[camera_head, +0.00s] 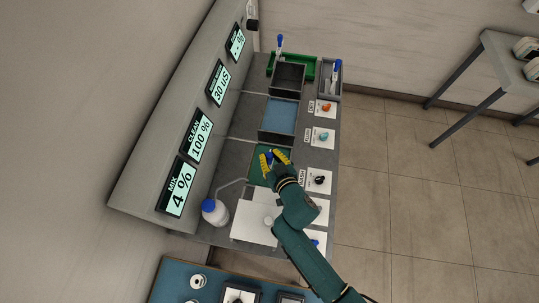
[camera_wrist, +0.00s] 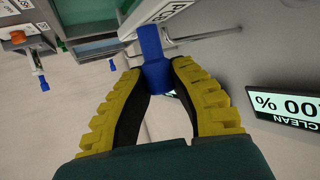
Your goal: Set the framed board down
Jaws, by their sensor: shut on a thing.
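My gripper (camera_head: 273,158) has its yellow-padded fingers closed on a blue grip (camera_wrist: 153,55), seen between the fingertips in the wrist view. In the head view only a little blue shows between the fingers. A green panel with a dark edge (camera_head: 257,168) shows just under and left of my gripper, partly covered by it; it looks like the framed board. I cannot tell whether the panel hangs from the blue grip or rests on the bench.
A blue-floored tray (camera_head: 282,116) and an open dark bin (camera_head: 289,76) lie farther along the bench. A white bottle with a blue cap (camera_head: 214,211) stands near a white plate (camera_head: 252,228). Cards with small coloured knobs (camera_head: 319,181) line the right edge. Display screens (camera_head: 199,134) line the left.

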